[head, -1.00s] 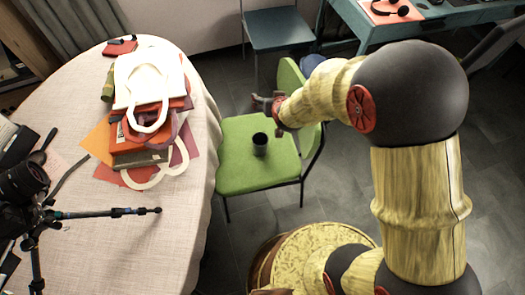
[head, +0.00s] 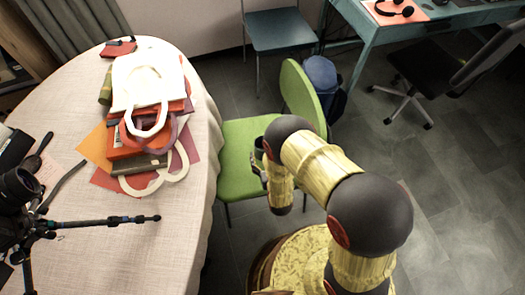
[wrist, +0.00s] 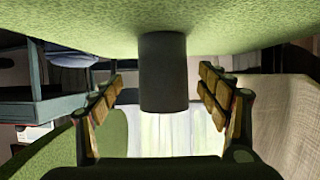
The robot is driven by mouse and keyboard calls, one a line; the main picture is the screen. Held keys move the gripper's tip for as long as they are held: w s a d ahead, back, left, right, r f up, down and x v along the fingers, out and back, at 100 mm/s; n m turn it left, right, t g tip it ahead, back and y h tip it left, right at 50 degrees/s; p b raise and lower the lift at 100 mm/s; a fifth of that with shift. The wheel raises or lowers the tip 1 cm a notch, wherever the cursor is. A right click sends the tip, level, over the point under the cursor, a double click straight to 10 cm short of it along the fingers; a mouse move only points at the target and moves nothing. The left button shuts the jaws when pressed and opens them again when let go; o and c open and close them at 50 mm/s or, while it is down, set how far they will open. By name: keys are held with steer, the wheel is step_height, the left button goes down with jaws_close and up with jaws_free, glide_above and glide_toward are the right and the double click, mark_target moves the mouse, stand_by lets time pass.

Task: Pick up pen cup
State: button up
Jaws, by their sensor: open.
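The pen cup (wrist: 163,72) is a plain dark grey cylinder standing on the green chair seat (head: 238,150). The wrist view is upside down, so the seat (wrist: 80,28) is at its top and the cup points downward. My gripper (wrist: 161,84) is open, with one finger on each side of the cup in the picture and a visible gap on both sides. I cannot tell how far the cup reaches between the fingertips. In the head view the cup (head: 259,144) is partly hidden by my arm, and my gripper (head: 257,168) is low over the seat beside it.
A round table with a pale cloth (head: 190,235) stands to the left, holding a pile of bags (head: 150,85) and a black tripod (head: 95,219). The green chair's backrest (head: 303,92) rises right of the cup. A teal chair (head: 275,30) and desk (head: 362,45) are behind.

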steer(key=x, duration=0.1)
steer(key=b+x, duration=0.1)
steer(key=x, duration=0.1)
steer(key=b+x, duration=0.1)
steer(key=shift+w+a+r, duration=0.25)
steer(key=shift+w+a, duration=0.05)
steer(key=shift+w, duration=0.2)
steer(key=c, duration=1.4)
steer(key=shift+r, duration=0.1)
